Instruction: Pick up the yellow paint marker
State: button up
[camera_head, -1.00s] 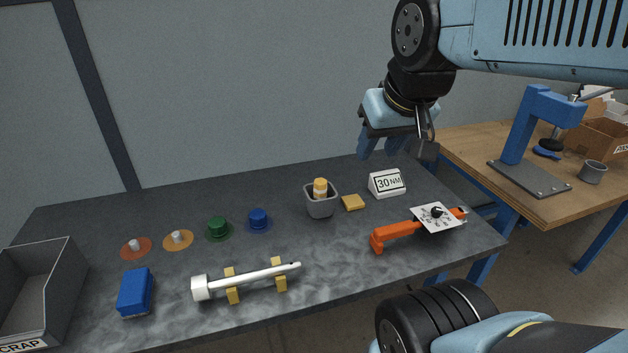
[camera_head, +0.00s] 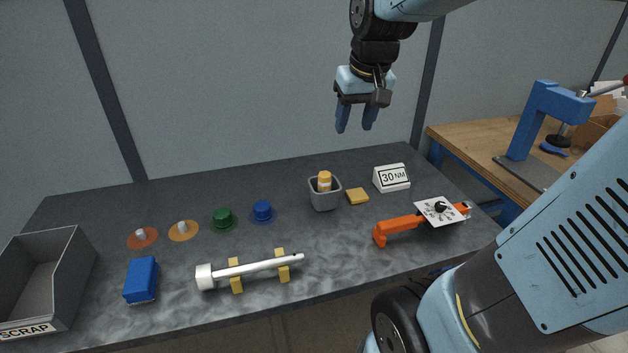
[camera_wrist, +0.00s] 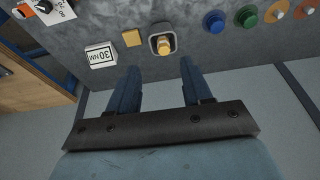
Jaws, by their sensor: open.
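The yellow paint marker (camera_head: 324,181) stands in a small grey square cup (camera_head: 325,198) at the back middle of the dark table. Only its upper part shows above the rim. In the wrist view the marker (camera_wrist: 165,44) sits in the cup (camera_wrist: 153,46), beyond the fingertips and between their lines. My gripper (camera_head: 355,128) is open and empty, fingers down, above and behind the cup, slightly to its right. It also shows in the wrist view (camera_wrist: 160,75), with nothing between its two blue fingers.
Beside the cup are a yellow block (camera_head: 357,196) and a 30 NM sign (camera_head: 391,178). An orange tool (camera_head: 400,225) lies right. A white bar (camera_head: 250,268) rests on yellow supports in front. Coloured caps (camera_head: 222,218) and a scrap bin (camera_head: 40,270) stand left.

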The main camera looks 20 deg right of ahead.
jog(key=w+f+g, duration=0.2)
jog(key=w+f, duration=0.3)
jog(key=w, duration=0.4)
jog(key=g, duration=0.1)
send_over(324, 182)
jog(key=w+d, duration=0.1)
jog(key=w, duration=0.1)
notch_tip(324, 182, down, 9)
notch_tip(324, 182, down, 14)
jog(key=shift+a+r, duration=0.1)
jog(key=shift+r, duration=0.05)
jog(key=shift+c, duration=0.2)
jog(key=c, duration=0.7)
jog(key=shift+o, duration=0.2)
jog(key=shift+r, duration=0.1)
notch_tip(324, 182, up, 10)
jog(key=shift+f, duration=0.1)
